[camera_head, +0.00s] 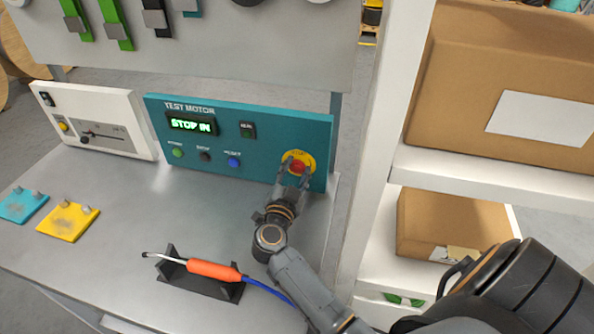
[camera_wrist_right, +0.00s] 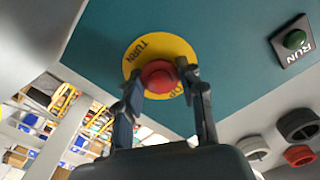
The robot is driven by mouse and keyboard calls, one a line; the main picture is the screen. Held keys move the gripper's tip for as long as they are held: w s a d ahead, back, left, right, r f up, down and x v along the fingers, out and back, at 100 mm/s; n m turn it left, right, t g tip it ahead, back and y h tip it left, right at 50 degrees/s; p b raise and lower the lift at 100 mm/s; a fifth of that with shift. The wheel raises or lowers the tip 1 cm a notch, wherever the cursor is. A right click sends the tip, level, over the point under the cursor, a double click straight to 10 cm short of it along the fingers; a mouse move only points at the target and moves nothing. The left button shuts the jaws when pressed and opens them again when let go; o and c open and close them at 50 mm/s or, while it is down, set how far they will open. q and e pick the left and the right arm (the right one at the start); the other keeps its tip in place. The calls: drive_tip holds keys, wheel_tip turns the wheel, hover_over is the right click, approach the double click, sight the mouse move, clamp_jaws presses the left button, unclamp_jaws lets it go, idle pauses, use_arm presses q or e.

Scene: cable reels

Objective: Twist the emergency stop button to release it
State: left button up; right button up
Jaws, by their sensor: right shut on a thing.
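The red emergency stop button (camera_head: 297,167) sits on a yellow disc (camera_head: 305,156) at the right end of the teal test panel (camera_head: 262,128). In the right wrist view, the red button (camera_wrist_right: 158,76) shows on its yellow disc (camera_wrist_right: 140,53) with the word TURN. My right gripper (camera_head: 292,172) is at the button, and its two fingers (camera_wrist_right: 162,84) stand on either side of it, shut on it. The panel display (camera_head: 191,124) reads "STOP IN" in green. My left gripper is not in view.
A soldering iron with an orange handle (camera_head: 213,270) rests in a dark holder (camera_head: 190,285) on the grey bench (camera_head: 100,250). A white instrument (camera_head: 98,125) stands left of the panel. A white shelf (camera_head: 470,170) with cardboard boxes (camera_head: 460,110) stands close on the right.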

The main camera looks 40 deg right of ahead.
drive_tip(key=shift+f+m+b, duration=0.1)
drive_tip(key=shift+m+b, duration=0.25)
drive_tip(key=shift+m, duration=0.85)
drive_tip(key=shift+r, duration=0.2)
drive_tip(key=shift+s+a+p, duration=0.2)
drive_tip(key=shift+a+p, duration=0.1)
drive_tip(key=shift+p, duration=0.3)
drive_tip(key=o, duration=0.8)
drive_tip(key=shift+f, duration=0.1)
